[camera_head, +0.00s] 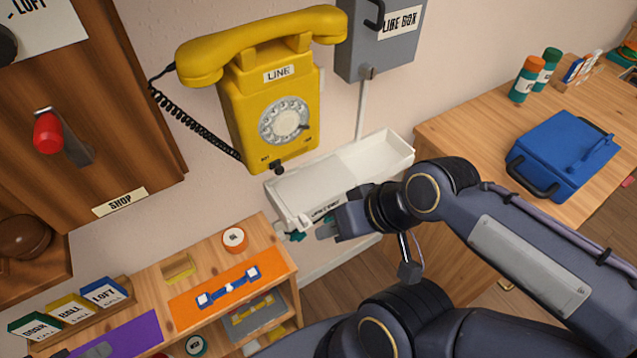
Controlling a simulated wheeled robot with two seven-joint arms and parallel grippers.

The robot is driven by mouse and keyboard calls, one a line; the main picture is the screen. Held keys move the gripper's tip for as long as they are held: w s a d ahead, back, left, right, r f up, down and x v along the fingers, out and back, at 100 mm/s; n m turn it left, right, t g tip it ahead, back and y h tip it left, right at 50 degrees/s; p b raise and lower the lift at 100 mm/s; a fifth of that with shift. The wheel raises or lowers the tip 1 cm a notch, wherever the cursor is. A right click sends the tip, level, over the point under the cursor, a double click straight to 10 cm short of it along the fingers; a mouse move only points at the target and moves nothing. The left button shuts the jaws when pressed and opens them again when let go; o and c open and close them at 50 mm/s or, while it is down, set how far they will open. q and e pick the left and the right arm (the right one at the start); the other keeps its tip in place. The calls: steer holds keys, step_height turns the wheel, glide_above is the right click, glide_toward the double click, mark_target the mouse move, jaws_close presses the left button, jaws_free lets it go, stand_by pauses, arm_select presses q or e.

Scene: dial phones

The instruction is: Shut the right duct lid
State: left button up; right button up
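A long white duct (300,187) runs along the wall below the yellow phone. A dark-lettered label sits on the front edge. My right gripper (322,231) is at the duct's front, just below the label. Its fingers are small and partly hidden by its own body, so its opening and any contact are unclear. My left gripper is not seen.
The yellow phone (275,95) hangs above the duct, with a grey line box (382,40) to its right. A wooden shelf (280,243) with coloured mats stands lower left. A table at right holds a blue case (562,155) and bottles.

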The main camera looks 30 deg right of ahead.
steer(key=shift+w+d+r, duration=0.15)
steer(key=shift+w+r, duration=0.05)
steer(key=shift+c, duration=1.1)
steer(key=w+d+n, duration=0.1)
steer(key=w+d+r+n+g+p, duration=0.1)
steer(key=n, duration=0.1)
steer(key=shift+w+r+n, duration=0.2)
steer(key=shift+r+n, duration=0.05)
steer(key=shift+n, duration=0.05)
jaws_close()
steer(key=n+g+p, duration=0.5)
steer(key=n, duration=1.1)
glide_above(356, 184)
steer(key=a, duration=0.2)
step_height(356, 184, down, 6)
steer(key=r, duration=0.1)
steer(key=x, duration=0.9)
steer(key=shift+s+d+f+p, duration=0.1)
steer(key=shift+s+f+p, duration=0.2)
steer(key=shift+f, duration=0.05)
steer(key=d+p, duration=0.1)
steer(key=d, duration=0.2)
steer(key=shift+f, duration=0.1)
steer(key=shift+d, duration=0.45)
steer(key=shift+f, duration=0.1)
